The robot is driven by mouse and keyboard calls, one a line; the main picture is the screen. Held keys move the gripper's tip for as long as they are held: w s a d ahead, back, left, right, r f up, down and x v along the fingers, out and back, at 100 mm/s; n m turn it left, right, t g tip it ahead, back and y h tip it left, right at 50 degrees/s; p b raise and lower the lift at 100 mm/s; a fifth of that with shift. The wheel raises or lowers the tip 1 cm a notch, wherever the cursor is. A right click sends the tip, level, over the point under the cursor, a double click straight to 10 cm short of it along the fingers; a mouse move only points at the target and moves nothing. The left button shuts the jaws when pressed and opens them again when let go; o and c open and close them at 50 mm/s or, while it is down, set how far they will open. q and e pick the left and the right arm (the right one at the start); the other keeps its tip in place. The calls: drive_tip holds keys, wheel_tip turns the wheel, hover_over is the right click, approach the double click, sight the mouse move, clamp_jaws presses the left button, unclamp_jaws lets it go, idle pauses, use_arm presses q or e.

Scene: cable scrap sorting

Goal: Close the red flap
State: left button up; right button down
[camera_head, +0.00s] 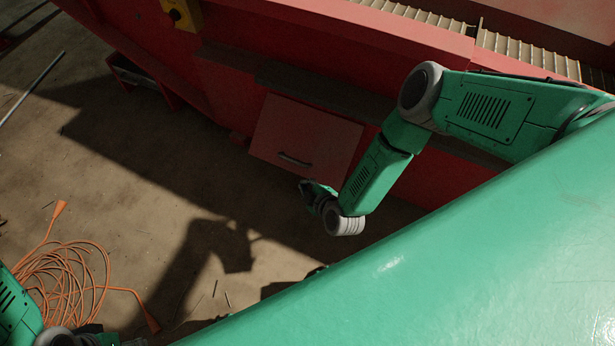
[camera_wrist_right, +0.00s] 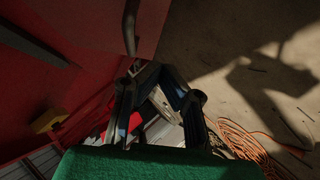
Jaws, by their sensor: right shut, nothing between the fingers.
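The red flap (camera_head: 318,131) is a flat panel with a dark bar handle (camera_head: 295,160), low on the side of the red machine. It looks tilted out from the machine side, though how far is hard to tell. In the right wrist view the flap (camera_wrist_right: 95,22) fills the top, and its handle (camera_wrist_right: 130,27) hangs just beyond the fingers. My right gripper (camera_head: 306,187) is just below the flap's handle edge; its fingers (camera_wrist_right: 150,70) are shut and empty. Contact with the flap cannot be made out. My left arm shows at the bottom left corner, its gripper (camera_head: 100,338) mostly cut off.
The red machine (camera_head: 350,40) with a ribbed conveyor (camera_head: 440,22) runs along the top. A yellow box (camera_head: 182,14) with a dark button is on it. A coiled orange cable (camera_head: 65,275) lies on the floor at lower left. The floor left of the flap is open.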

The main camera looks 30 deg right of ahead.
sight(299, 174)
use_arm(q)
wheel_tip(299, 174, down, 8)
drive_tip(key=b, duration=0.7)
drive_tip(key=shift+d+b, duration=0.3)
drive_tip(key=shift+d, duration=0.1)
use_arm(e)
drive_tip(key=w+f, duration=0.2)
drive_tip(key=w+d+f, duration=0.1)
drive_tip(key=w+f, duration=0.1)
drive_tip(key=w+d+f, duration=0.1)
drive_tip(key=w+f, duration=0.1)
drive_tip(key=shift+d, duration=0.1)
use_arm(q)
drive_tip(key=shift+w+a+f, duration=0.1)
drive_tip(key=shift+a, duration=0.05)
use_arm(e)
drive_tip(key=shift+a, duration=0.2)
